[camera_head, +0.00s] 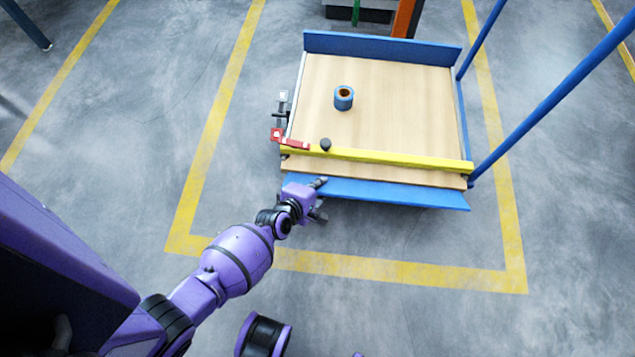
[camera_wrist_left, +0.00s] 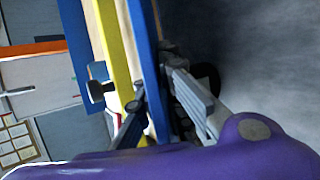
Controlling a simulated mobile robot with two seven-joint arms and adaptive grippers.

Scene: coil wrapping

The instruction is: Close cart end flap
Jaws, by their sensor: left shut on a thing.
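The cart (camera_head: 390,100) has a wooden deck with a blue end flap (camera_head: 400,193) along its near edge. The flap slopes outward and down from the deck. My left gripper (camera_head: 318,198) is at the flap's left end and is shut on it. In the left wrist view the blue flap (camera_wrist_left: 144,45) runs between the fingers of the left gripper (camera_wrist_left: 156,75), which partly hide it. My right gripper is not in view.
A yellow bar (camera_head: 390,159) with a black knob (camera_head: 325,144) and a red clamp (camera_head: 290,140) crosses the deck near the flap. A blue coil (camera_head: 344,98) stands on the deck. A raised blue flap (camera_head: 380,47) closes the far end. Blue posts (camera_head: 550,100) rise at right.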

